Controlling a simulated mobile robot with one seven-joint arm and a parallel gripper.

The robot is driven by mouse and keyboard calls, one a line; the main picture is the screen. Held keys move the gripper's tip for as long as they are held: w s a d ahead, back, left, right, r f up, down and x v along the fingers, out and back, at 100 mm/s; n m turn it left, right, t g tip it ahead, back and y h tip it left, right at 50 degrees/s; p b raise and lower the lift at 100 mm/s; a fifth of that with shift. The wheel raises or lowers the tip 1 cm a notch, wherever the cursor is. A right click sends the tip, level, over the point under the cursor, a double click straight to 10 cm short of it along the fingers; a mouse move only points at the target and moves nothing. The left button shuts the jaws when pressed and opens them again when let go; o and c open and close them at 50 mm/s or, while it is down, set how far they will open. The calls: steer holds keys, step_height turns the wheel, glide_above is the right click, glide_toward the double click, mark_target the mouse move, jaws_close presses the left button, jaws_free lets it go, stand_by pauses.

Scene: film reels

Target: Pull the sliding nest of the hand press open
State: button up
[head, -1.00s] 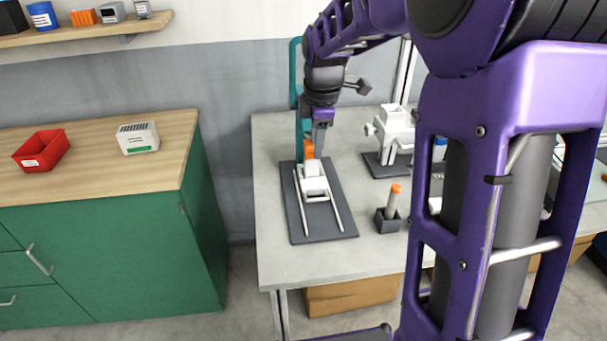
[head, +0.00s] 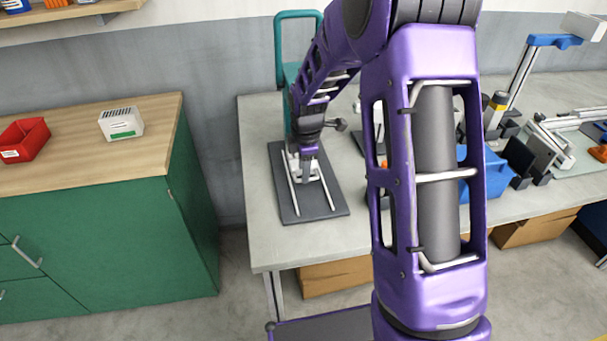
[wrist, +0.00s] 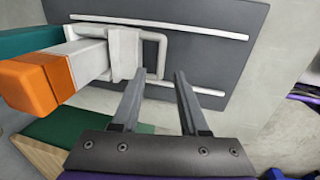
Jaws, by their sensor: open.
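The hand press (head: 280,62) has a teal frame and a dark grey base plate (head: 322,206) with two white rails. Its white sliding nest (wrist: 121,52) shows in the wrist view, with a U-shaped handle (wrist: 162,52) on its right side. The nest is at the press end of the rails, by the orange-tipped ram (wrist: 45,75). My gripper (wrist: 157,77) is open and empty, its fingertips at the handle's lower edge, one on each side of its outer bar in the picture. In the head view my gripper (head: 305,178) partly hides the nest. Contact cannot be told.
A green cabinet (head: 100,235) with a wooden top stands left of the grey workbench (head: 262,225), across a gap. A blue bin (head: 485,170) and other fixtures stand on the bench to the right. The bench in front of the base plate is clear.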

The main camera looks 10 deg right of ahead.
steer(key=shift+w+f, duration=0.25)
steer(key=shift+f, duration=0.95)
jaws_close()
stand_by(0.6)
